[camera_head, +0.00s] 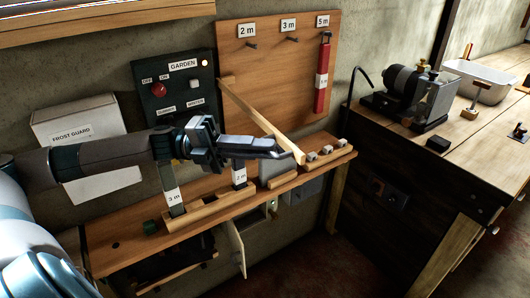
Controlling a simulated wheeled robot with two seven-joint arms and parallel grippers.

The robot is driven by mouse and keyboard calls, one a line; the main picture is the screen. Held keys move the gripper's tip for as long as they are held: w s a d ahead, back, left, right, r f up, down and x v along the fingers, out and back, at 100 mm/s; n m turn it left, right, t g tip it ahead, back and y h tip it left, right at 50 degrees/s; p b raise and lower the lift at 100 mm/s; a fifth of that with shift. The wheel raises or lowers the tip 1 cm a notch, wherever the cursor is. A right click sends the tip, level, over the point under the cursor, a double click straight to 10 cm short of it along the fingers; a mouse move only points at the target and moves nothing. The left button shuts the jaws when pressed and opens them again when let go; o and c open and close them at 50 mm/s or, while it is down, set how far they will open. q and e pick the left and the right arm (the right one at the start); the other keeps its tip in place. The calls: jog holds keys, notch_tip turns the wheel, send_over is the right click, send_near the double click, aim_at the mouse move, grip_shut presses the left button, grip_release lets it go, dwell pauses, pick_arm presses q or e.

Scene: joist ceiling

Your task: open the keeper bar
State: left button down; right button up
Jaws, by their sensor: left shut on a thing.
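The keeper bar (258,113) looks to be the long pale wooden bar. My left gripper (279,151) comes in from the left above the bench. Its fingers are shut on the bar close to the near end, and they hide a little of it. My right gripper is not in view.
The narrow bench (115,232) holds a wooden rack (210,208) with labelled strips below my left arm. A black GARDEN switch panel (172,88) and a FROST GUARD box (78,122) are behind. A red 5 m strip (323,78) hangs right. A workbench with machine (412,95) stands further right.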

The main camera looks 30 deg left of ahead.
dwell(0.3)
pick_arm(q)
jog(key=c, duration=1.8)
grip_release()
jog(key=shift+w, duration=0.1)
jog(key=shift+c, duration=0.2)
jog(key=shift+r, duration=0.1)
